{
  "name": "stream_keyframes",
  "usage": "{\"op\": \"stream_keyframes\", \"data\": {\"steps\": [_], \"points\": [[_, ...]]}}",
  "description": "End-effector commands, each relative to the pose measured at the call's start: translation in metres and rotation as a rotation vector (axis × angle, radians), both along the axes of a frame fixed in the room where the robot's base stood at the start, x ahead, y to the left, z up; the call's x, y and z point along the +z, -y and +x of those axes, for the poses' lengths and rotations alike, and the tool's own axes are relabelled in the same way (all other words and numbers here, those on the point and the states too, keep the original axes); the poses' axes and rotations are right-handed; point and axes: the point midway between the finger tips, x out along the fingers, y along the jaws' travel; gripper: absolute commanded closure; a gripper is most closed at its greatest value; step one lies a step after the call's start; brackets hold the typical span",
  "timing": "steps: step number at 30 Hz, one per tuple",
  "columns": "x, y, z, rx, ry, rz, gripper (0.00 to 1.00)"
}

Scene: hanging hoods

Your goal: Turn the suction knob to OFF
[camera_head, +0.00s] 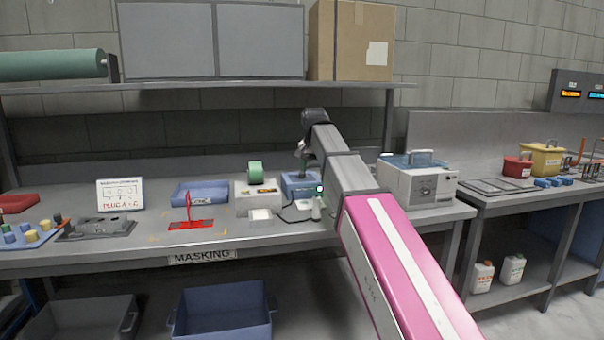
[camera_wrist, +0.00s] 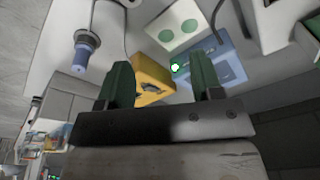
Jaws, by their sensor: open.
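The blue suction unit (camera_head: 296,184) stands on the masking bench, left of my forearm, with a small lit green indicator at its right side. In the wrist view the blue unit (camera_wrist: 208,66) lies beyond my fingertips, with the bright indicator near its left edge. A yellow block-like part (camera_wrist: 153,80) with a dark recess shows between my fingers; I cannot tell whether it is the suction knob, and no OFF mark is readable. My gripper (camera_wrist: 162,80) is open, its two dark green fingers apart. I cannot tell whether either finger touches the yellow part.
A beige dispenser with a green roll (camera_head: 255,175) stands left of the unit. A blue-tipped tool (camera_wrist: 86,55) and a cable show in the wrist view. A red stand (camera_head: 190,215) and blue tray (camera_head: 200,193) are farther left; a white machine (camera_head: 418,180) is right.

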Motion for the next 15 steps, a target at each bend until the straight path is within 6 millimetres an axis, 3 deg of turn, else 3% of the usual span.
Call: {"op": "stream_keyframes", "data": {"steps": [1,9,15], "points": [[0.007,-0.008,0.032,-0.085,-0.011,0.013,0.4],[0.022,-0.034,0.145,-0.631,-0.068,0.085,0.4],[0.027,-0.047,0.204,-0.953,-0.097,0.112,0.4]]}}
